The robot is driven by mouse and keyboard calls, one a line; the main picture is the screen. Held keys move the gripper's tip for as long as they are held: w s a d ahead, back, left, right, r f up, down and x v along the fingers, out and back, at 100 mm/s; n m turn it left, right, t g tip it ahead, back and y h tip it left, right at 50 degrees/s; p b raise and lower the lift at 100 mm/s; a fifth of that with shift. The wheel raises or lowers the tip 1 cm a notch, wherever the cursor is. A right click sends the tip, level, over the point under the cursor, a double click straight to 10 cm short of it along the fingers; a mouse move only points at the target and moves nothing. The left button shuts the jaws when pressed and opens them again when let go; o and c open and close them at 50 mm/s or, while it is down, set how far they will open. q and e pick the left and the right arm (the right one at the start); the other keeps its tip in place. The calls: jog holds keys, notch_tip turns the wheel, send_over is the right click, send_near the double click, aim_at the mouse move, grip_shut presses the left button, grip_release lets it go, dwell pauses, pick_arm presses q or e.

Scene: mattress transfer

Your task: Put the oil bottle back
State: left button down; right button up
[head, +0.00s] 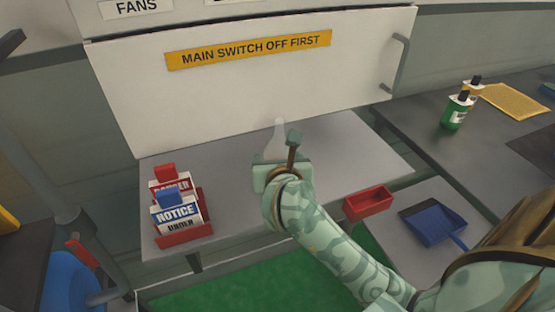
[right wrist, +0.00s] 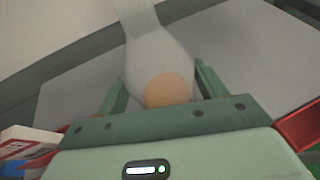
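A pale, translucent bottle (head: 276,143) with a narrow neck is on or just above the grey shelf, below the white panel. I take it to be the oil bottle. My right gripper (head: 283,168) is at the bottle and covers its lower part in the head view. In the right wrist view the bottle (right wrist: 160,60), with an orange round patch low on it, is between the two green fingers (right wrist: 160,84). The fingers are close to its sides; whether they press on it I cannot tell. Its base is hidden. My left gripper is not in view.
A red holder (head: 185,234) with notice and danger signs stands at the shelf's left. A red bin (head: 369,202) and blue dustpan (head: 433,222) are at right. The white panel (head: 240,100) rises behind.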

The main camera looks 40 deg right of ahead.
jog(key=shift+o, duration=0.5)
jog(key=shift+a, duration=0.15)
jog(key=shift+r, duration=0.2)
jog(key=shift+s+r, duration=0.1)
jog(key=shift+s, duration=0.1)
pick_arm(q)
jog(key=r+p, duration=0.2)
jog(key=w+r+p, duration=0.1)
jog(key=p, duration=0.1)
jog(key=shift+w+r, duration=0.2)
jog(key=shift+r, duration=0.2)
pick_arm(e)
jog(key=v, duration=1.1)
jog(key=shift+s+a, duration=0.15)
jog(key=shift+s, duration=0.05)
